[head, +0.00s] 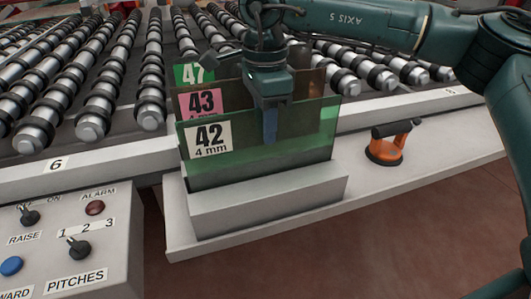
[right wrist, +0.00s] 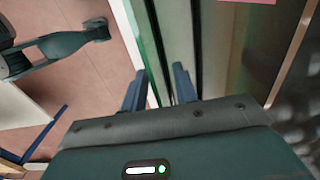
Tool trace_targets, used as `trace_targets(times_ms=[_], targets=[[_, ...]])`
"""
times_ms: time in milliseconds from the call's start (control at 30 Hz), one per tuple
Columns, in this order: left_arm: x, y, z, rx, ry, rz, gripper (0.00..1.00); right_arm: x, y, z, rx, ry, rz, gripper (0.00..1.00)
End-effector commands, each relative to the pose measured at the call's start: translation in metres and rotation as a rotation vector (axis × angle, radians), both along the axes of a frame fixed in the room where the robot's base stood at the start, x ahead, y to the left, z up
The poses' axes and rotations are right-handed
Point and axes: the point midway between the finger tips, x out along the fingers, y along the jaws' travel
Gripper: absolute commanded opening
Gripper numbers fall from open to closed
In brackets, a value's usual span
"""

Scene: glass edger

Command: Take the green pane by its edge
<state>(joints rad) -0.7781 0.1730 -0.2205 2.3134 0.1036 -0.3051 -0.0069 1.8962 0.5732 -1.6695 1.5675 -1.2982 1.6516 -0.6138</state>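The green pane (head: 302,140), with a white label "42 4 mm", stands upright at the front of a grey block (head: 270,200). My right gripper (head: 270,125) points down over its top edge, right of the label. One blue finger shows in front of the pane; the other is hidden in the head view. In the right wrist view, the two blue fingers (right wrist: 160,85) are apart, with the green pane edge (right wrist: 150,50) running between them. A gap shows beside the left finger; I cannot tell whether the right finger touches glass. My left gripper is not in view.
Panes labelled "43" (head: 201,102) and "47" (head: 192,74) stand close behind. A roller conveyor (head: 95,118) lies beyond. An orange suction lifter (head: 385,150) stands on the pale ledge to the right. A control box (head: 70,240) is at front left.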

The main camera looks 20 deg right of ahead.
Motion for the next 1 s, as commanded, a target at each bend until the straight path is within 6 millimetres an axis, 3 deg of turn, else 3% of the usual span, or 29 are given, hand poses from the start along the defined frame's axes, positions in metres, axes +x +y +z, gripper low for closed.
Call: trace_targets(times_ms=[100, 333, 700, 1000], targets=[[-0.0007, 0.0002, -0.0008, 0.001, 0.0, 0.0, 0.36, -0.0002, -0.0002, -0.0105, 0.0, 0.0, -0.001, 0.29], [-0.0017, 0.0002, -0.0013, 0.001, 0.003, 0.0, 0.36, -0.0001, -0.0002, -0.0119, 0.0, -0.001, -0.001, 0.29], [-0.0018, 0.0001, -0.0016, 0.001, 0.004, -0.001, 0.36, -0.0001, -0.0002, -0.0115, 0.0, -0.001, -0.001, 0.0], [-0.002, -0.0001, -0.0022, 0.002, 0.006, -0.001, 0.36, -0.0001, -0.0002, -0.0114, 0.0, -0.001, -0.001, 0.0]])
